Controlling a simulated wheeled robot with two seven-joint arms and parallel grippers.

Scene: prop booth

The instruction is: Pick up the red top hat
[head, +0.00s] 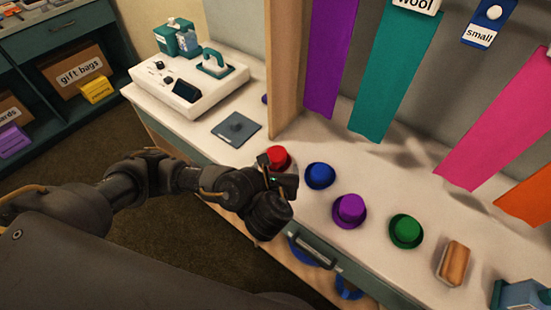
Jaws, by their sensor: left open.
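The red top hat (279,155) sits on the white counter, at the left end of a row of hats. Its near-left part is hidden behind my left gripper (281,178). The left gripper is open and in front of the hat in the head view; whether it touches the hat I cannot tell. My right gripper is not in view.
A blue hat (320,176) lies close to the right of the red one, then a purple hat (349,210), a green hat (406,231) and a brown item (454,263). A wooden post (287,70) stands behind the red hat. Coloured strips hang over the counter.

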